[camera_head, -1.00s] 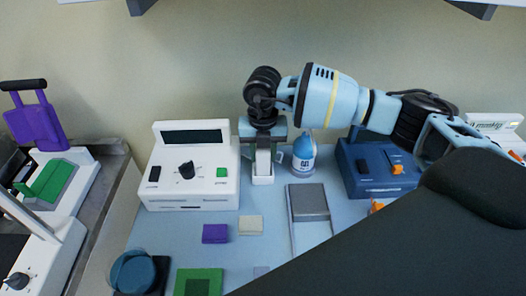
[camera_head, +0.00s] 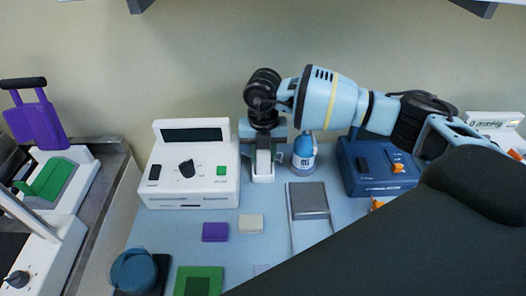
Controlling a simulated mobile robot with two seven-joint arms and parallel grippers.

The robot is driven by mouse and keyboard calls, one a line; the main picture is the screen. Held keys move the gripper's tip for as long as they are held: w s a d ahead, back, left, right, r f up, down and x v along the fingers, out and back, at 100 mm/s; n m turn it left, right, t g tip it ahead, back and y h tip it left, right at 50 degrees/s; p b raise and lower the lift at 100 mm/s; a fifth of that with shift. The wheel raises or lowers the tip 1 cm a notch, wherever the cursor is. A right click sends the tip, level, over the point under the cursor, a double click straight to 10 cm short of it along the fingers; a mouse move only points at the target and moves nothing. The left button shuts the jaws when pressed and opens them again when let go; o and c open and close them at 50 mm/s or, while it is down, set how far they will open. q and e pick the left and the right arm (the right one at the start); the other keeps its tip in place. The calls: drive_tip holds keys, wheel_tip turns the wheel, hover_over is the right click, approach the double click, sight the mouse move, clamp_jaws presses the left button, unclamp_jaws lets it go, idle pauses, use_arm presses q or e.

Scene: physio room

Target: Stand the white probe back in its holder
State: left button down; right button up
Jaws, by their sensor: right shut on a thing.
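My right gripper (camera_head: 263,152) points down at the back of the blue table, just right of the white console. It is shut on the white probe, which is mostly hidden between and behind the fingers. The white holder (camera_head: 263,178) stands on the table directly under the gripper. The gripper is right over it, and I cannot tell how deep the probe sits in it. My left gripper is not in view.
The white console (camera_head: 190,185) is close on the left. A blue-white bottle (camera_head: 303,152) and a dark blue device (camera_head: 375,168) are close on the right. A grey pad (camera_head: 309,200), a purple block (camera_head: 215,232) and a cream block (camera_head: 250,224) lie in front.

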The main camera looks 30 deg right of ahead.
drive_tip(key=o, duration=1.5)
drive_tip(key=shift+o, duration=0.2)
drive_tip(key=shift+r+p, duration=1)
drive_tip(key=shift+r, duration=2.5)
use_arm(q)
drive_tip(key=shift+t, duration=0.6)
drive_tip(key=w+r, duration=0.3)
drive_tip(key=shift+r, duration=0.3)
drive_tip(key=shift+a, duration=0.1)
